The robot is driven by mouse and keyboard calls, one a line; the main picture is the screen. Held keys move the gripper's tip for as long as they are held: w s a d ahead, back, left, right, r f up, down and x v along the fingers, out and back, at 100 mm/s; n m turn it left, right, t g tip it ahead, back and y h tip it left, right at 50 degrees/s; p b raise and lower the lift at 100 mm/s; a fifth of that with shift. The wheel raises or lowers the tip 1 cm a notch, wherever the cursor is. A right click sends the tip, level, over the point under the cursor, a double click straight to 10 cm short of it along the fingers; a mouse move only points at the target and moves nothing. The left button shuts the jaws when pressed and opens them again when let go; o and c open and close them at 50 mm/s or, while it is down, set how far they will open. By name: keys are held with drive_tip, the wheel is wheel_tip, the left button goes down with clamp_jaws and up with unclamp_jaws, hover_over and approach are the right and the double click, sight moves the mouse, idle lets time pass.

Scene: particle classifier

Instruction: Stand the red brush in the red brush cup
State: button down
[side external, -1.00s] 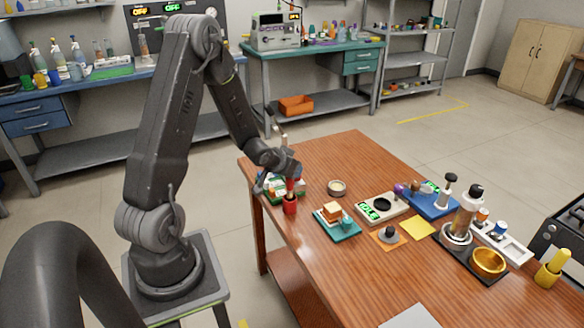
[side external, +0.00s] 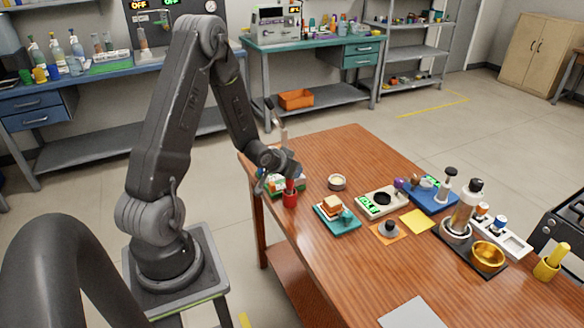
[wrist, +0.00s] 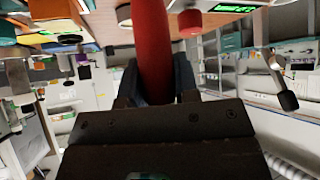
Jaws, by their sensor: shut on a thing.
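The red brush cup (side external: 290,199) stands near the far left edge of the wooden table. My gripper (side external: 289,178) is directly above it, pointing down. The gripper is shut on the red brush (side external: 289,186), whose red part runs down from the jaws to the cup's mouth. In the wrist view the red brush (wrist: 151,45) lies between the two dark fingers (wrist: 155,80). The brush looks nearly upright. I cannot tell how deep its lower end is in the cup.
A scale (side external: 378,204) is further right. Bare wood lies in front.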

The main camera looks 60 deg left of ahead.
drive_tip(key=shift+f, duration=1.45)
drive_tip(key=c, duration=0.8)
unclamp_jaws()
drive_tip(key=v, duration=1.4)
